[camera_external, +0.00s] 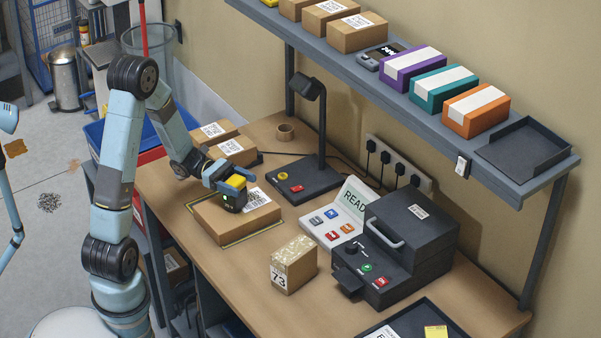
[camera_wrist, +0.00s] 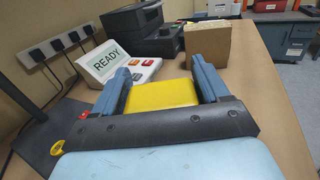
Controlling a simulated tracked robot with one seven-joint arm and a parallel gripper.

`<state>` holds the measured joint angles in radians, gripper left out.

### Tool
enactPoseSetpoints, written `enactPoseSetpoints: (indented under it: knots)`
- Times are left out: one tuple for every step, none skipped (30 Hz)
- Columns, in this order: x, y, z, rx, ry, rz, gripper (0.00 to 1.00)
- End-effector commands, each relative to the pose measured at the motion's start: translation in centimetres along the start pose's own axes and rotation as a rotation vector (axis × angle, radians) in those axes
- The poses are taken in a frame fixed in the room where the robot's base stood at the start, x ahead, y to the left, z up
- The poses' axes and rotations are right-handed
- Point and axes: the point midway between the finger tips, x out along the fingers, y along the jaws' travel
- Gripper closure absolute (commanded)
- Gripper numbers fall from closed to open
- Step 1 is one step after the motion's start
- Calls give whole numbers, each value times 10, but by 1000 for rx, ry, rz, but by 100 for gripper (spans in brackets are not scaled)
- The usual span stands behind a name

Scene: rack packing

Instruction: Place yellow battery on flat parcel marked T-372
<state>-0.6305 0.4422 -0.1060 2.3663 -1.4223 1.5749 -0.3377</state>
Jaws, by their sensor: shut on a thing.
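The yellow battery (camera_external: 236,183) has a yellow top and a dark body. My gripper (camera_external: 228,186) is shut on it, and in the wrist view the yellow top (camera_wrist: 162,95) sits between my two blue fingers. The flat parcel (camera_external: 236,220) is a low brown box with a white printed label (camera_external: 256,198) on top, lying inside a yellow outline on the bench. The battery is over the parcel's top; I cannot tell whether it touches it. The label text is too small to read, and the gripper and battery hide part of the parcel's top.
A box marked 73 (camera_external: 293,265) stands in front. A READY panel (camera_external: 338,215) and a dark machine (camera_external: 405,250) stand right of the parcel. A black lamp (camera_external: 321,130) and small boxes (camera_external: 236,148) are behind. A shelf (camera_external: 400,92) with boxes runs above.

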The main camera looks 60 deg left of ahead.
Motion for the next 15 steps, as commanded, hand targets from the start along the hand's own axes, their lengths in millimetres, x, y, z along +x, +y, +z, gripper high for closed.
enactPoseSetpoints:
  knots:
    - [0, 0, 0, 1, -1, 0, 74]
    - [0, 0, 0, 0, -1, 0, 74]
    - [0, 0, 0, 0, -1, 0, 74]
    - [0, 0, 0, 0, -1, 0, 74]
    - [0, 0, -1, 0, -1, 0, 74]
    - [0, 0, -1, -1, 0, 0, 24]
    - [0, 0, -1, 0, 0, 0, 21]
    - [0, 0, -1, 0, 0, 0, 18]
    - [0, 0, -1, 0, 0, 0, 14]
    - [0, 0, -1, 0, 0, 0, 11]
    - [0, 0, -1, 0, 0, 0, 8]
    - [0, 0, -1, 0, 0, 0, 5]
    - [0, 0, -1, 0, 0, 0, 2]
    - [0, 0, -1, 0, 0, 0, 0]
    - [0, 0, -1, 0, 0, 0, 0]
